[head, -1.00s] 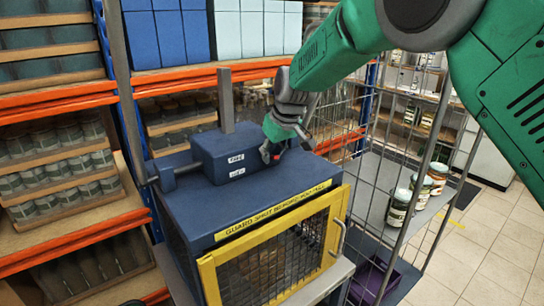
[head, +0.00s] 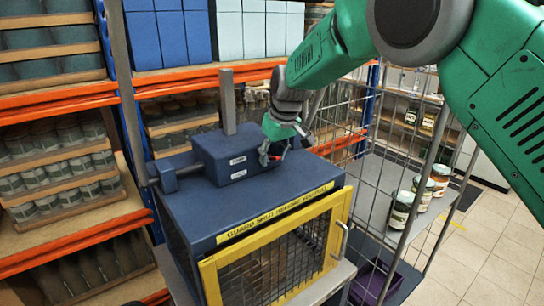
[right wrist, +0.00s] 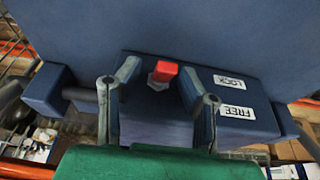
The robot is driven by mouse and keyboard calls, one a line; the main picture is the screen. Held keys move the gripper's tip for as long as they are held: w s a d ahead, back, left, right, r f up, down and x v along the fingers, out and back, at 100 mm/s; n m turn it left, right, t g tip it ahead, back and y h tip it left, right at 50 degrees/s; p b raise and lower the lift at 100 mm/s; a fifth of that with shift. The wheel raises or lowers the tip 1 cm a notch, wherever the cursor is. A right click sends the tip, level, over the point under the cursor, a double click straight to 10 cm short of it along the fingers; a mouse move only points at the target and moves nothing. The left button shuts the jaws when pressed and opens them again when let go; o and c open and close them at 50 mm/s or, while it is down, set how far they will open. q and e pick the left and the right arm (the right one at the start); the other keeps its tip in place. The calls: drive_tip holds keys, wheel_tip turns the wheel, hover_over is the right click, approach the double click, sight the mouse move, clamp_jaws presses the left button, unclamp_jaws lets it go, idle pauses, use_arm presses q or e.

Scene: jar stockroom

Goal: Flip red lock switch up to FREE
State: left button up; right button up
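The red lock switch (right wrist: 163,72) is on the face of the blue lock box (head: 238,154), which stands on the blue machine top. In the right wrist view, which is upside down, its lever leans towards the machine top, near the LOCK label (right wrist: 228,82); the FREE label (right wrist: 236,111) is on the other side. My right gripper (right wrist: 156,75) is open, one finger on each side of the switch; whether either touches it I cannot tell. In the head view the right gripper (head: 277,153) is at the box's right end and mostly hides the switch. My left gripper is not in view.
A yellow-framed mesh guard (head: 275,255) covers the machine front. A wire cage (head: 345,130) and a grey shelf with several jars (head: 401,210) stand to the right. Orange-beamed racks (head: 75,240) with jars and boxes stand left and behind.

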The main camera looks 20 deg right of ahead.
drive_tip(key=shift+r, duration=0.1)
drive_tip(key=shift+s+r, duration=0.15)
drive_tip(key=shift+r, duration=0.1)
drive_tip(key=v, duration=1.1)
drive_tip(key=shift+d, duration=0.1)
